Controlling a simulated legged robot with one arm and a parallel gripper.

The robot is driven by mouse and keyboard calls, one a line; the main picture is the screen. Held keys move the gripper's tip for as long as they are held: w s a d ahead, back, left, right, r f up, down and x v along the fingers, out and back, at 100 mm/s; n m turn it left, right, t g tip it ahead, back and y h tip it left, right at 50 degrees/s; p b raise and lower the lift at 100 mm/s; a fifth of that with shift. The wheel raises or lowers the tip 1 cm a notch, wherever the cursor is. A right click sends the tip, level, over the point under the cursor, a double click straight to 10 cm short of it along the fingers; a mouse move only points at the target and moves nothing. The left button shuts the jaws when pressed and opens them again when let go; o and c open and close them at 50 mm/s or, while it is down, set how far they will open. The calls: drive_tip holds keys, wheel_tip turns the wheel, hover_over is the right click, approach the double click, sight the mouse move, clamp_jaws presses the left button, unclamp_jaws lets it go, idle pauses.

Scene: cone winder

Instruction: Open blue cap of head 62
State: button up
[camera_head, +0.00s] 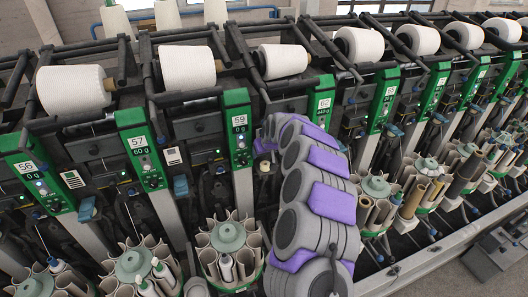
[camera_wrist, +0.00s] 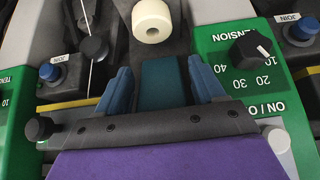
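A dark teal-blue block, seemingly the blue cap (camera_wrist: 165,82), shows in the wrist view between the two lighter blue fingers of my gripper (camera_wrist: 160,68). The fingers stand apart on either side of it. Whether they touch its sides is hard to tell. In the head view my arm covers the front of the head beside the green panel (camera_head: 321,100), hiding my gripper and that cap. The panel's number is too blurred to read surely; the panel to its left reads 59 (camera_head: 238,128). Similar blue caps show on neighbouring heads, such as head 57 (camera_head: 181,186).
In the wrist view, a white roller (camera_wrist: 152,20) lies just beyond the fingers. A green panel with a black tension knob (camera_wrist: 250,47) is close on the right. Blue join buttons (camera_wrist: 50,72) sit at both sides. Bobbin magazines (camera_head: 228,240) stand below the heads.

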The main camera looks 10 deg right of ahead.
drive_tip(key=shift+r, duration=0.2)
drive_tip(key=shift+s+r, duration=0.25)
drive_tip(key=shift+r, duration=0.2)
drive_tip(key=shift+s+d+r+p, duration=0.2)
drive_tip(key=shift+s+r+p, duration=0.15)
drive_tip(key=shift+s+r, duration=0.4)
drive_tip(key=s+d+p, duration=0.1)
drive_tip(key=s+d, duration=0.1)
drive_tip(key=s, duration=0.9)
drive_tip(key=shift+s+d+f, duration=0.15)
drive_tip(key=s+r+g, duration=0.2)
drive_tip(key=s+r, duration=0.1)
drive_tip(key=s, duration=1.2)
drive_tip(key=s+a+r+m+g, duration=0.1)
drive_tip(key=s+r+g, duration=0.2)
drive_tip(key=s, duration=1.3)
drive_tip(key=s+a+r+m+g+h, duration=0.1)
drive_tip(key=s+r+g, duration=0.2)
drive_tip(key=s, duration=1.2)
wheel_tip(320, 180, up, 2)
drive_tip(key=shift+s+r, duration=0.1)
drive_tip(key=shift+s, duration=0.1)
